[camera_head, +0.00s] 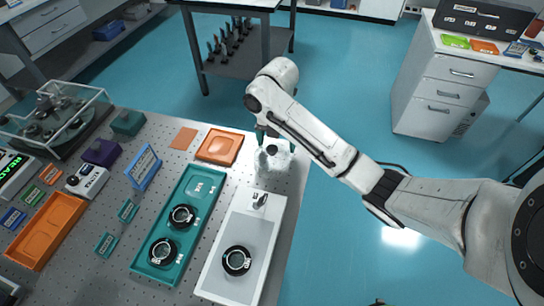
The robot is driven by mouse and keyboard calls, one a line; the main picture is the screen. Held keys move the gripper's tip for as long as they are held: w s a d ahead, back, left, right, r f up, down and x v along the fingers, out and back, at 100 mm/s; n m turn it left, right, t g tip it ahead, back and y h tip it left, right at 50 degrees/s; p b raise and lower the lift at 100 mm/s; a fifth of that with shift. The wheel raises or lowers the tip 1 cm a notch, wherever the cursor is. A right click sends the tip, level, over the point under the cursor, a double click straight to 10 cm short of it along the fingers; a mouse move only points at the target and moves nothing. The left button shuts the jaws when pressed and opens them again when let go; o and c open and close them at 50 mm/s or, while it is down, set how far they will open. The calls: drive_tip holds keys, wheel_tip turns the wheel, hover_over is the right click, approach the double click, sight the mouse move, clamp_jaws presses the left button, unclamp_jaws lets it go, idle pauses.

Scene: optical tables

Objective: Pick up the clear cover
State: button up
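A clear box-shaped cover (84,98) stands at the far left of the perforated table, over dark round parts on a dark base. Its see-through walls and pale edges show, and it sits upright. My arm reaches in from the right, and its end points down over the table's right side. My gripper (274,158) is there, beside the orange square tray (219,147) and well to the right of the clear cover. It is small and pale in this view, and its fingers cannot be made out clearly. I cannot tell whether it holds anything.
A teal tray (204,186) with two black rings and a white-rimmed grey tray (222,266) with one ring lie in front. A blue-framed sign (143,168), purple block (101,152), green block (128,122) and orange tray (45,232) stand to the left. Open floor lies right.

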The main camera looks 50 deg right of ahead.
drive_tip(key=c, duration=1.5)
